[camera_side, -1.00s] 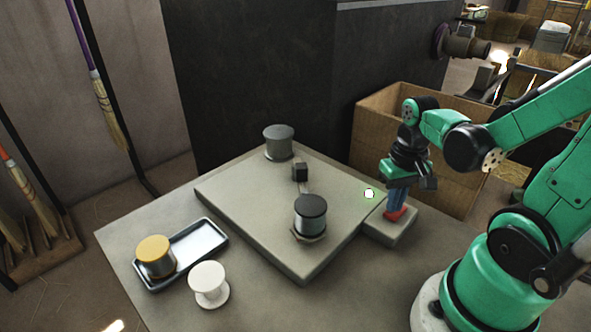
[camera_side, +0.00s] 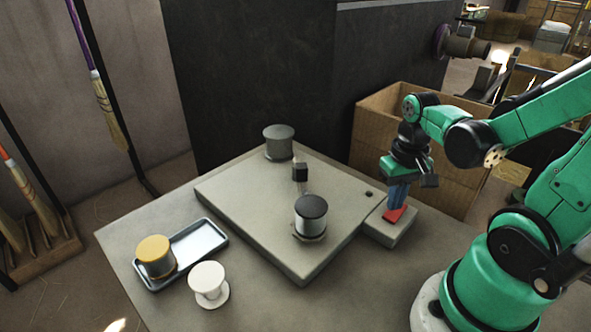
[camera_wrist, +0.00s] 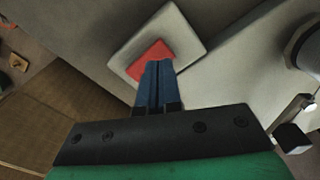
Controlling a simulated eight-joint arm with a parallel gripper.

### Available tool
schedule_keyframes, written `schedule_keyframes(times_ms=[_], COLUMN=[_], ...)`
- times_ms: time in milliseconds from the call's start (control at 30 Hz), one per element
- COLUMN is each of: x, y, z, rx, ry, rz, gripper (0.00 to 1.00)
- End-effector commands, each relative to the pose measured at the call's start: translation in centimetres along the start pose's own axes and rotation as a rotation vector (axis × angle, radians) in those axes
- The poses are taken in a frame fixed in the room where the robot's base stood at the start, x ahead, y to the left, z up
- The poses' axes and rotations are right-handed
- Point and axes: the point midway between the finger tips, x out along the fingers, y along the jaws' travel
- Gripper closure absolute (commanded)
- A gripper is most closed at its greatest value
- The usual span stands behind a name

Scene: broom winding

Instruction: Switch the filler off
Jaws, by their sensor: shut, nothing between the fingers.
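The filler is a flat grey slab (camera_side: 235,190) on the table, with a dark-capped spool (camera_side: 311,216) and a small black block on a post (camera_side: 300,173) on it. At its right corner a small grey box carries a red switch (camera_side: 394,215). My gripper (camera_side: 396,203) is shut and empty, its blue fingertips at the red switch. In the wrist view the shut fingers (camera_wrist: 157,68) overlap the red switch (camera_wrist: 145,62) and hide part of it. A small round lamp spot (camera_side: 369,194) on the slab near the box is dark.
A metal tray (camera_side: 215,236) with a yellow-topped spool (camera_side: 156,256) lies at the left, and a white spool (camera_side: 209,284) stands beside it. A grey cylinder (camera_side: 279,142) stands at the back of the slab. A cardboard box (camera_side: 377,122) is behind my gripper.

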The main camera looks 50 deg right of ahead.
Motion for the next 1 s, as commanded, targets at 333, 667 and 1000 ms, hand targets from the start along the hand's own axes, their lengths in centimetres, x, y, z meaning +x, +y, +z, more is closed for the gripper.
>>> schedule_keyframes(times_ms=[333,667,1000], x=[-3.1,-5.4,-5.5], y=[0.0,0.0,-0.3], z=[0.1,0.1,-0.1], rx=[0.0,0.0,-0.015], ry=[0.0,0.0,0.015], rz=[0.0,0.0,0.0], gripper=[1.0,1.0,1.0])
